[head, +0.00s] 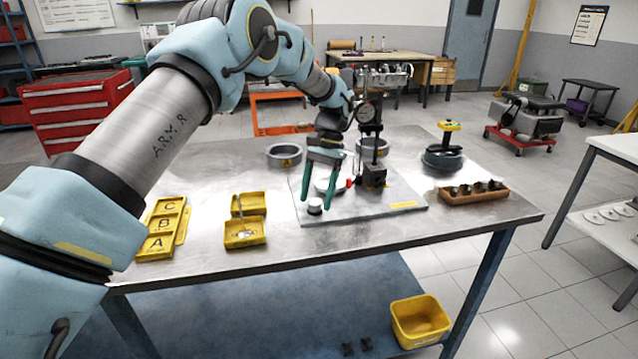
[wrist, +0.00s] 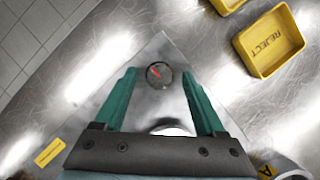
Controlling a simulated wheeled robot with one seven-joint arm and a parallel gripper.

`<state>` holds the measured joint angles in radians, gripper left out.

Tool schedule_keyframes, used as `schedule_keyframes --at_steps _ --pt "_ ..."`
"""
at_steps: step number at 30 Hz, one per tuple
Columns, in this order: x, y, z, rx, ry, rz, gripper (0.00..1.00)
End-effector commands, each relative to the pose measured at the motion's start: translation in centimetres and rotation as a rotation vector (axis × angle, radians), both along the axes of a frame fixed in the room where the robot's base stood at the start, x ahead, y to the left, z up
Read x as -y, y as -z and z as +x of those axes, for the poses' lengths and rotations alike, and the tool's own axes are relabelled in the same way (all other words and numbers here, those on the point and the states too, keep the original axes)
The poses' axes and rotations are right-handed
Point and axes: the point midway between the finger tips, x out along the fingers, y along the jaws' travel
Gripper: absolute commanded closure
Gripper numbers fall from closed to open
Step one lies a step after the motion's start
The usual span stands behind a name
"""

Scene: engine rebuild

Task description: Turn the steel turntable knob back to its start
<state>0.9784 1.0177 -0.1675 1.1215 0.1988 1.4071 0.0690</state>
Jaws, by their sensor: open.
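The steel turntable knob (head: 315,205) is a short, round, pale metal knob at the front left of a grey plate (head: 390,207). In the wrist view the knob (wrist: 158,76) shows a red pointer line slanting up-left on its dark top. My gripper (head: 316,200) has long green fingers pointing down at the knob. In the wrist view my gripper (wrist: 159,78) is open, with one finger on each side of the knob and gaps visible. A pale round disc (head: 326,186), likely the turntable, sits behind the knob, partly hidden by the fingers.
A dial gauge stand (head: 375,172) rises on the plate behind right. A yellow REJECT bin (head: 244,233) and a lettered yellow tray (head: 160,240) lie left. Metal rings (head: 285,156) stand behind. A wooden rack (head: 474,194) is right. Bare steel table lies between the bin and plate.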

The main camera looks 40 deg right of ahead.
Motion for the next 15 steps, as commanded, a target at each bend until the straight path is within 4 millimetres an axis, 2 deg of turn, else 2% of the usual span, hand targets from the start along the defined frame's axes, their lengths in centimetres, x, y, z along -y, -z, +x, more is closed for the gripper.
schedule_keyframes --at_steps 5,9,15 --pt "1.1 -2.2 0.3 0.002 -0.001 -0.006 0.28" --pt "2.2 -4.9 0.8 0.003 -0.001 -0.004 0.28" --pt "3.3 -8.0 1.1 0.002 0.0 -0.003 0.28"
